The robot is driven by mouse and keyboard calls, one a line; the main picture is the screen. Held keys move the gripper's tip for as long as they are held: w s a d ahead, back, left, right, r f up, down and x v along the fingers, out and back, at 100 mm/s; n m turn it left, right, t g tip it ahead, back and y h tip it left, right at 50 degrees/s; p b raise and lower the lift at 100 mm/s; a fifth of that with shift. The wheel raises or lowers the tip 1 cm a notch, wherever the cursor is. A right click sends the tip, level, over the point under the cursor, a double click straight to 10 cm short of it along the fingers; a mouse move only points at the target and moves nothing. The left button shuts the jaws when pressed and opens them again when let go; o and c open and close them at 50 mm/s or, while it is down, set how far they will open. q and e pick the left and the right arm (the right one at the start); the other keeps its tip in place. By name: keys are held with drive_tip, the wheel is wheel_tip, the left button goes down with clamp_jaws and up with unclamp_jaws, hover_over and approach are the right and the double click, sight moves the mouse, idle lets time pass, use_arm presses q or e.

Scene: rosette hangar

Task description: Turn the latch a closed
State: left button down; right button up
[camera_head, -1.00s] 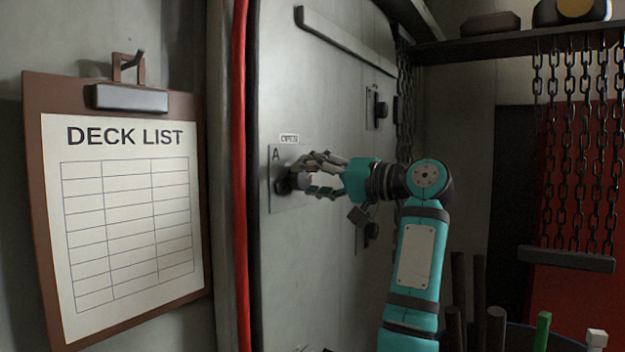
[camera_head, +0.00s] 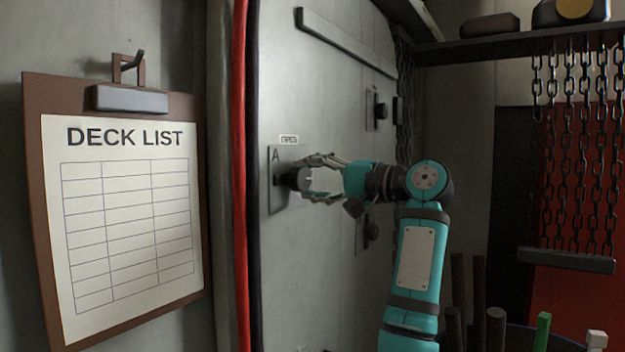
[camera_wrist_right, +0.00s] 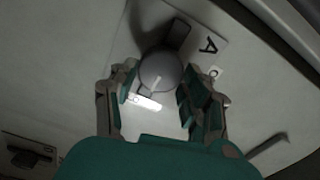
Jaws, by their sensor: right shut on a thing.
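Latch A is a dark knob on a grey plate (camera_head: 276,199) marked "A", under a small label, on the pale metal door (camera_head: 330,120). My right gripper (camera_head: 312,182) is at the plate, its fingers shut around the latch's round knob. In the right wrist view the grey knob (camera_wrist_right: 160,72) sits between the two fingers of my right gripper (camera_wrist_right: 162,98), with a dark bar behind it and the letter A beside it. The fingers hide part of the latch in the head view. My left gripper is not in view.
Two more dark latches, an upper one (camera_head: 380,109) and a lower one (camera_head: 369,232), are on the door to the right. A clipboard (camera_head: 30,180) hangs at the left, beside a red pipe (camera_head: 240,180). Chains (camera_head: 570,150) hang from a shelf at the right.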

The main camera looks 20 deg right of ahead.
drive_tip(key=shift+d+r, duration=0.1)
drive_tip(key=o, duration=1.2)
drive_tip(key=shift+c, duration=0.2)
drive_tip(key=v, duration=1.2)
